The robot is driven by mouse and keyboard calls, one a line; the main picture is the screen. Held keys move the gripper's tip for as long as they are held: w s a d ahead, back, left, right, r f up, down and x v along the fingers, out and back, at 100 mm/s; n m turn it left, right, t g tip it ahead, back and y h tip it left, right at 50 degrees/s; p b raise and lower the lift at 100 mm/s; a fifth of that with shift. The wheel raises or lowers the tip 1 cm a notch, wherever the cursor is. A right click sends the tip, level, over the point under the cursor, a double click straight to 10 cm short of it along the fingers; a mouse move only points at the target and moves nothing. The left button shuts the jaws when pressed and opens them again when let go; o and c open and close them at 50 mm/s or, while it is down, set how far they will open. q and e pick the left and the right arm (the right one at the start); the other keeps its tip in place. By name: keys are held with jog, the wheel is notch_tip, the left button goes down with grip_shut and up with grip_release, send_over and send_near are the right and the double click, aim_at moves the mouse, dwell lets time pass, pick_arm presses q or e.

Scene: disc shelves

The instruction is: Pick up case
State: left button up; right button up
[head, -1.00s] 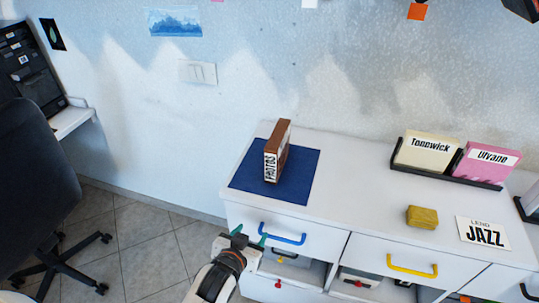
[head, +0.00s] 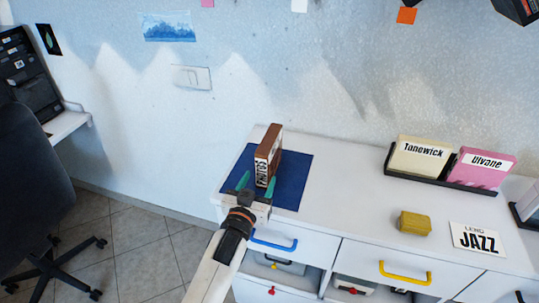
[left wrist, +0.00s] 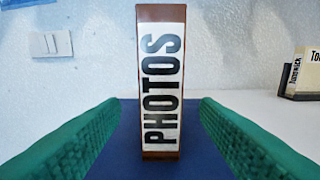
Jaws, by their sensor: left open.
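A brown case (head: 270,154) with a white "PHOTOS" label on its spine stands upright on a dark blue mat (head: 292,190) on the white cabinet top. In the left wrist view the case (left wrist: 161,85) stands centred between my green fingers, spine toward the camera. My left gripper (head: 257,187) is open, close in front of the case, one finger to each side. In the left wrist view, gaps show between the case and both fingers of the gripper (left wrist: 160,128). My right gripper is not in view.
A yellow block (head: 414,223) and a "JAZZ" card (head: 478,240) lie to the right on the cabinet top. Cream (head: 420,158) and pink (head: 482,168) cases stand in a dark holder behind them. A blue handle (head: 273,243) is on the drawer below the mat.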

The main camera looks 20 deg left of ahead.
aim_at(262, 174)
pick_arm(q)
jog(key=w, duration=0.4)
jog(key=shift+w+d+r+p, duration=0.1)
jog(key=shift+w+r+p, duration=0.05)
jog(key=shift+r+p, duration=0.25)
jog(key=shift+w+f, duration=0.15)
jog(key=shift+w, duration=0.35)
grip_shut()
